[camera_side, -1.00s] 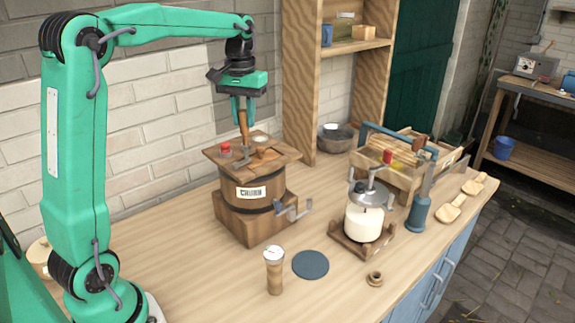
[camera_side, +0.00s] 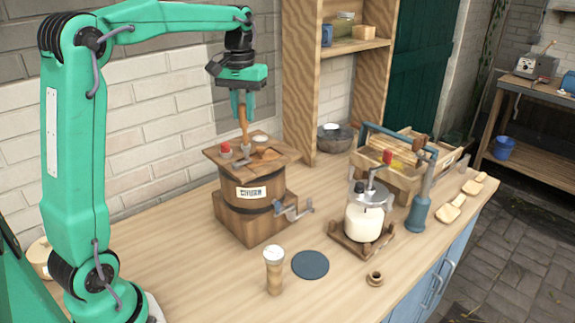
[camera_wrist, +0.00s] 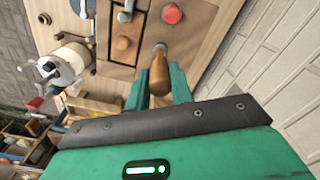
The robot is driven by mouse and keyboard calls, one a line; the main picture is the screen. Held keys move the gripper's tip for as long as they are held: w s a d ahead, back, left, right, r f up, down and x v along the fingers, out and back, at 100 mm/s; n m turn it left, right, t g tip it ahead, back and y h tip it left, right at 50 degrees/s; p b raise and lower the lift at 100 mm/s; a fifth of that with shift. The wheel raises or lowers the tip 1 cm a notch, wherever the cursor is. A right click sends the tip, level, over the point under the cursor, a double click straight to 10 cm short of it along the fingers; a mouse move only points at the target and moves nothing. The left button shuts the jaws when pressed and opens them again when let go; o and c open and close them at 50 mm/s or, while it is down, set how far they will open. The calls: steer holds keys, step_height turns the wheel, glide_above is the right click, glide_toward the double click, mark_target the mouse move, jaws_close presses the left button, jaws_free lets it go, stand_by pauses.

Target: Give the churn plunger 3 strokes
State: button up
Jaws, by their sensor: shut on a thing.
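The wooden churn (camera_side: 252,193) stands on a block base on the bench, with a square board as its lid. The plunger (camera_side: 243,122) is a wooden handle rising from the lid. My gripper (camera_side: 242,103) is above the churn and shut on the top of the plunger. In the wrist view my gripper (camera_wrist: 159,88) has one green finger on each side of the handle. The plunger's lower end inside the churn is hidden.
A red knob (camera_side: 225,148) and small wooden pieces sit on the lid near the plunger. A side crank (camera_side: 295,209) sticks out at right. A glass jar churn (camera_side: 364,222), blue pump (camera_side: 418,214) and wooden shaker (camera_side: 274,272) stand nearby. The shelf unit (camera_side: 300,90) rises close behind.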

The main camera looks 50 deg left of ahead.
mark_target(245, 127)
steer(key=shift+w+f, duration=0.1)
steer(key=shift+f, duration=2.15)
steer(key=shift+r, duration=2.65)
steer(key=shift+f, duration=2.65)
steer(key=o, duration=1)
